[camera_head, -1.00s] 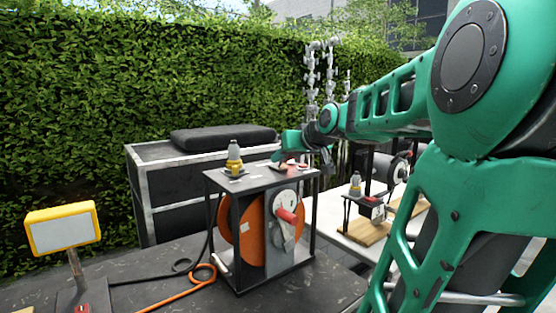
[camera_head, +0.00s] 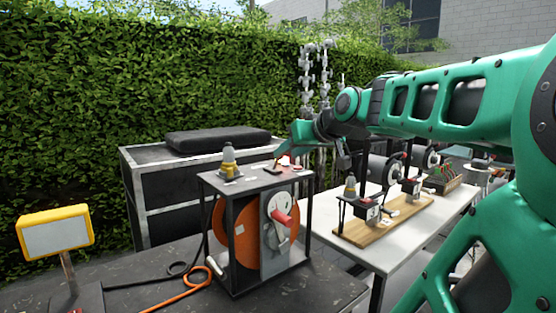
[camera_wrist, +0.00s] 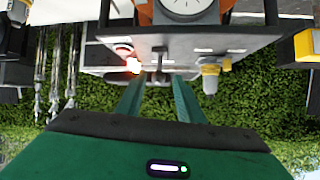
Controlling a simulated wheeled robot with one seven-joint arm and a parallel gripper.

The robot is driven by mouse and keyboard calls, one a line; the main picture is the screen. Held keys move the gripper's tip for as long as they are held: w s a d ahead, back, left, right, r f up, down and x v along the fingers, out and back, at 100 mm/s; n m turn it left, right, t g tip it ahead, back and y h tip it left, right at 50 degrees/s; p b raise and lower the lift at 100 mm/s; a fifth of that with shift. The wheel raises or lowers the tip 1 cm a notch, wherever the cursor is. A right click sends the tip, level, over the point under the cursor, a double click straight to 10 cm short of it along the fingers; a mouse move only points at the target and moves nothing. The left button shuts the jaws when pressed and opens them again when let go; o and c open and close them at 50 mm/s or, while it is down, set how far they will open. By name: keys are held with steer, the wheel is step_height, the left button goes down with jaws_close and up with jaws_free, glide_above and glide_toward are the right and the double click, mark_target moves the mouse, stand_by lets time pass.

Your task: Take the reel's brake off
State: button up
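The reel stands in a black-framed box (camera_head: 233,183) on the dark table in the head view. Its drum (camera_head: 236,234) is orange, with a grey plate and a red crank handle (camera_head: 281,217) in front. A small dark lever (camera_wrist: 160,57) rises from the box's top between my fingers in the wrist view; whether it is the brake cannot be told. Beside it are a lit red lamp (camera_wrist: 133,65) and a red button (camera_wrist: 123,49). My gripper (camera_head: 279,161) is over the box top; in the wrist view my gripper (camera_wrist: 157,80) is open, fingers apart.
A yellow-and-grey connector (camera_head: 228,163) stands on the box top, left of my gripper. A yellow-framed sign (camera_head: 56,232) stands left. A white table (camera_head: 405,240) with other devices is at right. A hedge is behind.

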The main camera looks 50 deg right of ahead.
steer(key=v, duration=0.3)
steer(key=shift+s, duration=0.15)
stand_by(0.5)
